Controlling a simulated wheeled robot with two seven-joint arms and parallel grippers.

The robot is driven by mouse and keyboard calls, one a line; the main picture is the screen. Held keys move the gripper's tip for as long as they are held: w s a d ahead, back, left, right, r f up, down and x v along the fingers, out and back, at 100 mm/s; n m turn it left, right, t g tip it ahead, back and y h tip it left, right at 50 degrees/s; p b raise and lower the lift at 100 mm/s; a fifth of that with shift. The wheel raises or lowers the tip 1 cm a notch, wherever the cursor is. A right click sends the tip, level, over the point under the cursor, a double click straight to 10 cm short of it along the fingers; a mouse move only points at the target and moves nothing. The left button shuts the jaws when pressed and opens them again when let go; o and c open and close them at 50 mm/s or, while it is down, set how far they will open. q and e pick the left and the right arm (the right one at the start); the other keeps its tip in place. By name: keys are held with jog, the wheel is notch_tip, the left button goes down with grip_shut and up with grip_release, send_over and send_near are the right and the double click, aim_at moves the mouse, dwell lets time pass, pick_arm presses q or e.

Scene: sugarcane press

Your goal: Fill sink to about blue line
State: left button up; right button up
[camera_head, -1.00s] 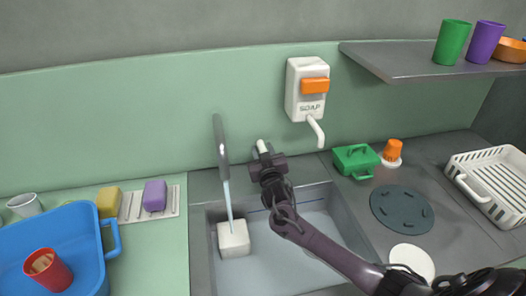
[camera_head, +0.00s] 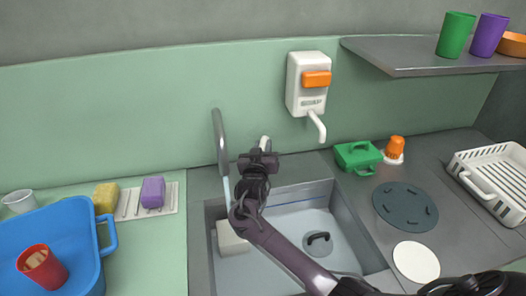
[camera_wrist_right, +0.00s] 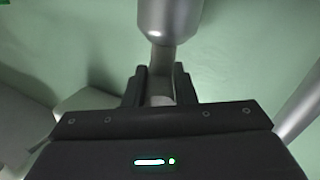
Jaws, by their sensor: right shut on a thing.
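The grey sink (camera_head: 344,222) has a thin blue line (camera_head: 300,203) across its back wall. A round plug with a dark handle (camera_head: 318,243) sits on its floor. I cannot make out a water level. The grey spout (camera_head: 219,135) stands behind the sink, with a pale water stream (camera_head: 226,188) below it; my arm hides the stream's lower part. My right gripper (camera_head: 258,157) is at the pale tap handle (camera_head: 264,142), shut on it; the handle shows between the fingers in the right wrist view (camera_wrist_right: 160,98). My left gripper is out of view.
A white block (camera_head: 231,239) is in the sink's left part. A soap dispenser (camera_head: 307,85) hangs above. Right are a green box (camera_head: 357,158), a dark disc (camera_head: 405,206) and a dish rack (camera_head: 490,180). A blue tray (camera_head: 62,233) is left.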

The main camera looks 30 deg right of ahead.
jog(key=shift+f+m+g+h+b, duration=0.1)
jog(key=shift+m+g+h+b, duration=0.95)
jog(key=shift+m+g+h, duration=0.25)
jog(key=o, duration=1)
jog(key=shift+v, duration=3.95)
jog(key=shift+w+a, duration=0.1)
